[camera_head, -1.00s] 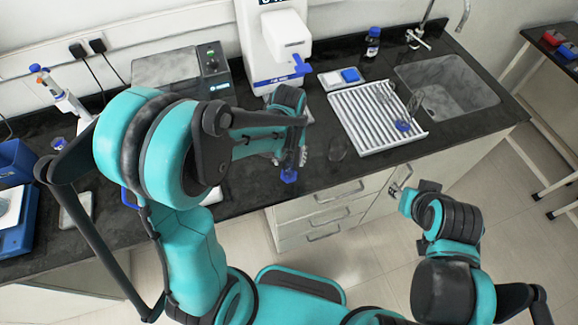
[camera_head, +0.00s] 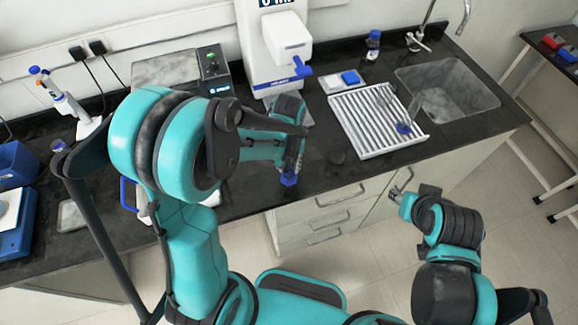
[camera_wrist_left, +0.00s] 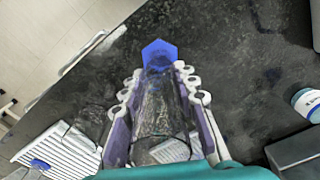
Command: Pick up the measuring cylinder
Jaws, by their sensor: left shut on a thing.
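The measuring cylinder is clear with a blue hexagonal base; the base shows below my left gripper in the head view (camera_head: 289,180). In the left wrist view the clear cylinder (camera_wrist_left: 160,105) lies between the two fingers, with its blue base beyond the tips. My left gripper (camera_head: 292,162) is shut on the cylinder, above the front part of the dark counter; its fingers also show in the left wrist view (camera_wrist_left: 160,90). My right gripper (camera_head: 398,190) is in front of the drawers, away from the cylinder; its jaw opening is too small to judge.
A white ribbed rack (camera_head: 375,120) holds glassware with a blue base (camera_head: 403,127). A clear glass vessel (camera_head: 337,157) stands between the gripper and rack. A white instrument (camera_head: 285,45) is behind. A sink (camera_head: 447,85) is at right. A blue-capped bottle (camera_head: 373,42) stands behind the rack.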

